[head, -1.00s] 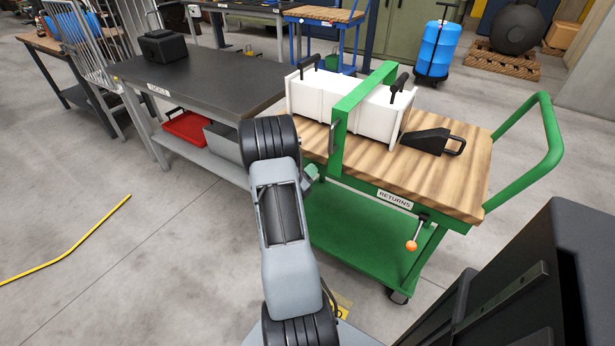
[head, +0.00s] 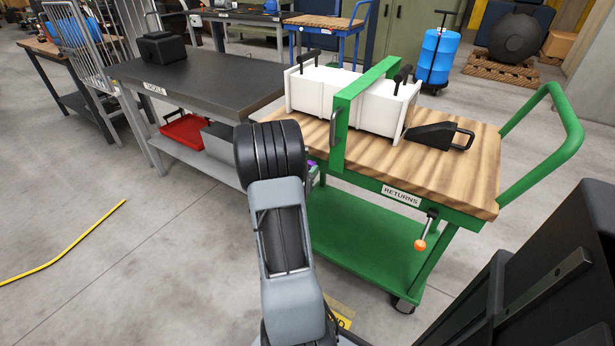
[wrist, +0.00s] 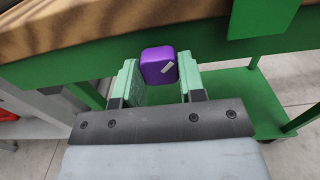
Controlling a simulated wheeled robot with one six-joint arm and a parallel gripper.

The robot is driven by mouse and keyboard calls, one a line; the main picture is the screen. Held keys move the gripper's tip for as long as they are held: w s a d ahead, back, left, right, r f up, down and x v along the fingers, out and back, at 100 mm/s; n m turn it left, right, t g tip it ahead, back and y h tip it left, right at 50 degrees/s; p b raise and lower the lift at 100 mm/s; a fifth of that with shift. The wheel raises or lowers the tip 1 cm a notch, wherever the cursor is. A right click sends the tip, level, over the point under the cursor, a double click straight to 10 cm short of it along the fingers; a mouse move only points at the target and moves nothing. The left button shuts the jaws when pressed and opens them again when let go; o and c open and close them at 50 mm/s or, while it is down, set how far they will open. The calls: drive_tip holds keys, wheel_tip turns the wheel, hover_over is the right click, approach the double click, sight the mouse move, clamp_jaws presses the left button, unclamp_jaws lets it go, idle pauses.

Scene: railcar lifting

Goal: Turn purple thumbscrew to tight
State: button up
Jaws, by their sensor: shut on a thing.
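The purple thumbscrew (wrist: 158,66) shows in the wrist view as a rounded purple block with a short pale mark on its face. The mark is tilted. It sits at the edge of the green cart (wrist: 215,42), below the wooden top. My gripper (wrist: 160,80) has its two green fingers on either side of the thumbscrew, shut on it. In the head view, a small bit of purple (head: 312,167) and a green finger show beside my arm; the arm hides the rest.
A white box (head: 350,97) under a green bar (head: 341,125) and a black wedge with a handle (head: 437,136) are on the cart's wooden top. An orange-knobbed lever (head: 420,244) hangs at its front edge. A grey table (head: 200,82) stands left.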

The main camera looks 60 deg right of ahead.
drive_tip(key=m+b, duration=0.7)
drive_tip(key=shift+f+b, duration=0.15)
drive_tip(key=shift+b, duration=0.15)
drive_tip(key=shift+m, duration=0.3)
drive_tip(key=o, duration=0.9)
drive_tip(key=shift+o, duration=0.2)
drive_tip(key=shift+a+r, duration=0.15)
drive_tip(key=shift+r, duration=0.05)
drive_tip(key=a+p, duration=0.2)
drive_tip(key=a, duration=1.1)
drive_tip(key=shift+a+p, duration=0.3)
drive_tip(key=shift+p, duration=0.05)
